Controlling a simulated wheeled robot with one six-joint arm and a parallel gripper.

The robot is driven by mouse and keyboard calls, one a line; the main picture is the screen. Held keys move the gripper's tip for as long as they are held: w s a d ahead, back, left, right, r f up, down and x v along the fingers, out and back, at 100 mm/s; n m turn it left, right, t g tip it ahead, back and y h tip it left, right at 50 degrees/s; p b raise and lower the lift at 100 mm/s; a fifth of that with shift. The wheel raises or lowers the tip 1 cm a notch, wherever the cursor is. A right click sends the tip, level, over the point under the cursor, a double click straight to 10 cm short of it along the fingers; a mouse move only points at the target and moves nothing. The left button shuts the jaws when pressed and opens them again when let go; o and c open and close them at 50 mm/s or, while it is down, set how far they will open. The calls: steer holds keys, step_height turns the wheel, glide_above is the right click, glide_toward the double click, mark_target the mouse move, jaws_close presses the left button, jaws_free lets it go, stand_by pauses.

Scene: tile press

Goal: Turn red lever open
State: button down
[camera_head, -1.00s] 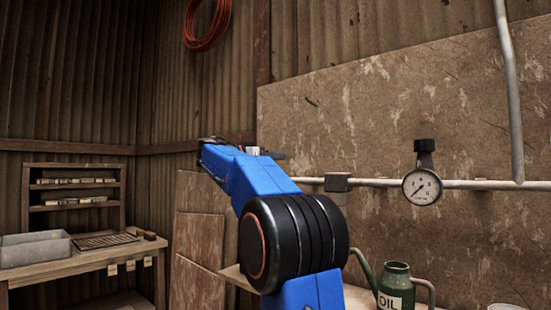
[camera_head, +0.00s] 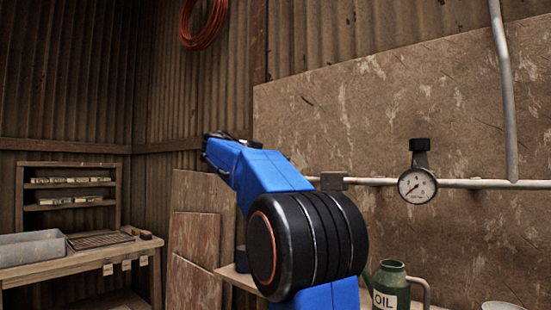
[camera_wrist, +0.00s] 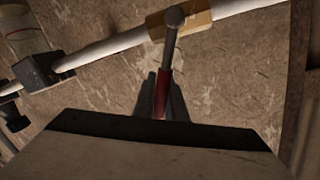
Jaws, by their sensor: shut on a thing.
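The lever (camera_wrist: 163,88) has a red grip and a grey metal stem in the wrist view. Its stem rises to a round grey knob beside a brass-coloured valve body (camera_wrist: 184,20) on the pale pipe. The lever stands crosswise to the pipe. My gripper (camera_wrist: 162,100) is shut on the red grip, with a dark finger on each side. In the head view the blue arm hides the lever and the fingers.
The pipe (camera_head: 460,184) runs along the wall panel. A pressure gauge (camera_head: 417,185) and a grey block (camera_head: 332,181) sit on it. A green oil can (camera_head: 391,283) stands lower right. A workbench (camera_head: 90,262) with a tray is at left.

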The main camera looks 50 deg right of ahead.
steer(key=s+m, duration=0.1)
steer(key=s+f+m, duration=0.1)
steer(key=m, duration=0.1)
steer(key=shift+f+t+y, duration=0.25)
steer(key=shift+t+y, duration=0.05)
steer(key=shift+s+d+f+m+t, duration=0.1)
steer(key=shift+s+f+m+t, duration=0.25)
steer(key=shift+f+m, duration=0.4)
steer(key=shift+r, duration=0.1)
steer(key=c, duration=1.8)
jaws_free()
steer(key=a+r, duration=0.2)
steer(key=a, duration=1.5)
steer(key=shift+w+r, duration=0.3)
steer(key=shift+r, duration=0.05)
steer(key=shift+a, duration=0.1)
